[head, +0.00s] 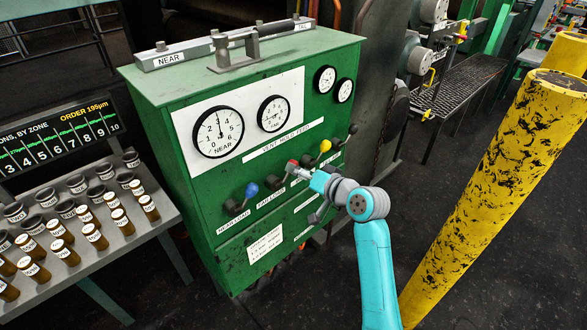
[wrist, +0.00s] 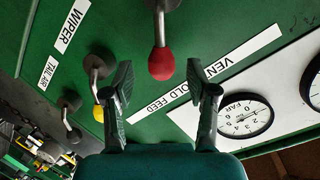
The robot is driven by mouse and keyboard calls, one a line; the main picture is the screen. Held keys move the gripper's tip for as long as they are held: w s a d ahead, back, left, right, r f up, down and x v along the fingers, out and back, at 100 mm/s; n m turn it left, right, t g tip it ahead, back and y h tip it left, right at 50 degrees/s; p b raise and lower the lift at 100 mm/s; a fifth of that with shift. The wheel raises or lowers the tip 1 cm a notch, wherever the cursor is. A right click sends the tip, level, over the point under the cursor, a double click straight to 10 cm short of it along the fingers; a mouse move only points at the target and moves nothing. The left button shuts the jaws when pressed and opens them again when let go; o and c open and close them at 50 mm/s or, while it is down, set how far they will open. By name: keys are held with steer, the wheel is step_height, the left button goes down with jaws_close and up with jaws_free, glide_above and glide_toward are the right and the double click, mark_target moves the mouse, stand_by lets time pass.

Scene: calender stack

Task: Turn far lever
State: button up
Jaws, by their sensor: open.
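A green cabinet (head: 190,95) carries a row of levers on its front. The lever with the red knob (head: 292,167) stands above the label FAR LOAD, right of the lever with the blue knob (head: 251,189) above NEAR LOAD. My gripper (head: 304,174) is close to the red knob, coming from the right. In the wrist view the red knob (wrist: 162,63) appears between the two fingertips, with green panel showing on both sides. My gripper (wrist: 160,82) is open. I cannot tell whether a finger touches the lever.
A yellow-knobbed lever (head: 325,146) and a black-knobbed lever (head: 352,129) lie to the right; the yellow one (wrist: 98,113) is near a finger in the wrist view. A yellow post (head: 500,170) stands at right. A sample table (head: 130,225) stands at left.

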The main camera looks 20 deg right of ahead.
steer(key=v, duration=0.8)
steer(key=s+a+f+h, duration=0.2)
steer(key=s+a+f, duration=0.2)
steer(key=s+f, duration=0.6)
steer(key=s+a+f+h, duration=0.2)
steer(key=s+a+f, duration=0.2)
steer(key=s+f, duration=0.5)
steer(key=s+a+r+n, duration=0.2)
steer(key=s+r, duration=0.1)
steer(key=s, duration=1)
steer(key=s+a+r+n, duration=0.1)
steer(key=s+r+n, duration=0.2)
steer(key=s, duration=1)
steer(key=shift+a+r, duration=0.35)
steer(key=shift+r, duration=0.4)
steer(key=shift+s, duration=0.1)
